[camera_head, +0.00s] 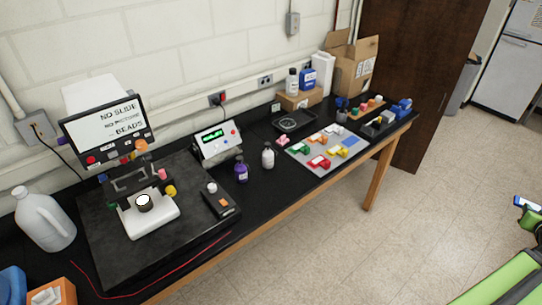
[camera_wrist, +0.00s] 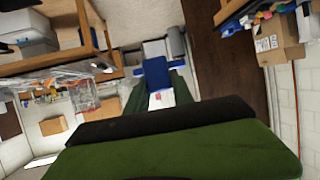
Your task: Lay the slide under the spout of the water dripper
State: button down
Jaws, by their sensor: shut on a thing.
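My gripper (camera_head: 527,204) is at the right edge of the head view, out over the floor and well away from the bench. It is shut on a small blue and white piece, which looks like a slide (camera_wrist: 161,98) with a red mark and a blue part in the wrist view. Several coloured slide-like pieces lie on a grey mat (camera_head: 340,139) on the bench. I cannot tell for sure which device is the water dripper; a small black unit with a white top (camera_head: 219,200) stands near the bench's front edge. No spout shows clearly.
A white microscope (camera_head: 152,222) with a screen (camera_head: 104,131) reading "NO SLIDE" stands on a dark slab. A white jug (camera_head: 43,220), a display box (camera_head: 217,140), a purple bottle (camera_head: 241,169) and a white bottle (camera_head: 268,156) stand nearby. The floor (camera_head: 370,240) before the bench is clear.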

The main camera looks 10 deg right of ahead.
notch_tip(320, 180, down, 12)
jog(key=b, duration=1.2)
jog(key=shift+s, duration=0.15)
